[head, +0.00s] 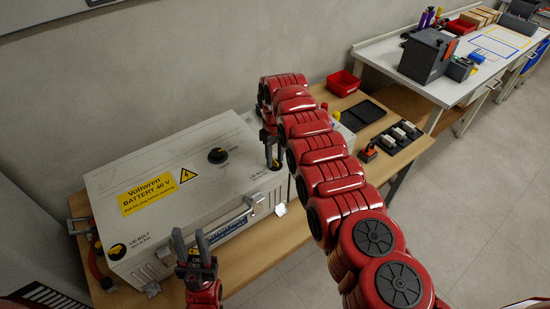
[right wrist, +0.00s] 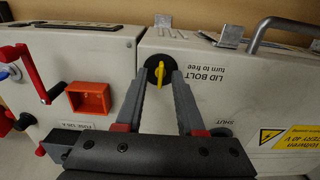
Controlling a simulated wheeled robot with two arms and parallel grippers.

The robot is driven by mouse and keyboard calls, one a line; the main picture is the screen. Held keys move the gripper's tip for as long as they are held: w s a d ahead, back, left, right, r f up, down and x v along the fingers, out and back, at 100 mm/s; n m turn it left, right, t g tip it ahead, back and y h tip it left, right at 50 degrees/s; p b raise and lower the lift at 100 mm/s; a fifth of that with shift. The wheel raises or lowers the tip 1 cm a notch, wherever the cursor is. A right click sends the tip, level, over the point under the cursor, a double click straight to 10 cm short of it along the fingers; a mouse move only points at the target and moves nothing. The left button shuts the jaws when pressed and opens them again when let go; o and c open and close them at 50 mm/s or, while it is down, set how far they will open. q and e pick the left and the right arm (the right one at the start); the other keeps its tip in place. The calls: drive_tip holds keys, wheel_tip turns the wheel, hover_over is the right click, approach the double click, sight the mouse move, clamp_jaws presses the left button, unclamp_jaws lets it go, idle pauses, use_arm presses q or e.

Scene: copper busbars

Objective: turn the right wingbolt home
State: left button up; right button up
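The right wingbolt (right wrist: 159,74) is a yellow wing on a round black disc, beside the printed words LID BOLT on the pale battery box. In the right wrist view its wing stands roughly upright in the picture. My right gripper (right wrist: 157,84) is open, with one finger on each side of the wingbolt; I cannot tell whether they touch it. In the head view the right gripper (head: 271,150) is at the right end of the battery box (head: 172,163) and hides this bolt. My left gripper (head: 190,241) is open and empty in front of the box.
The left lid bolt (head: 117,251) is on the box's front left corner. A metal handle (head: 240,217) runs along the front. A second pale unit beside the box carries a red-orange socket (right wrist: 88,97) and a red lever (right wrist: 32,68). A red bin (head: 343,83) stands behind.

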clamp_jaws()
idle(0.5)
drive_tip(key=m+b, duration=0.1)
drive_tip(key=m, duration=0.3)
drive_tip(key=shift+f+m+b, duration=0.1)
drive_tip(key=shift+m+b, duration=0.2)
drive_tip(key=shift+m, duration=0.1)
drive_tip(key=m+b, duration=0.2)
drive_tip(key=m, duration=0.4)
drive_tip(key=shift+b, duration=0.4)
drive_tip(key=m+b, duration=0.1)
drive_tip(key=m, duration=0.2)
drive_tip(key=shift+s+m, duration=0.1)
drive_tip(key=shift+m, duration=2)
unclamp_jaws()
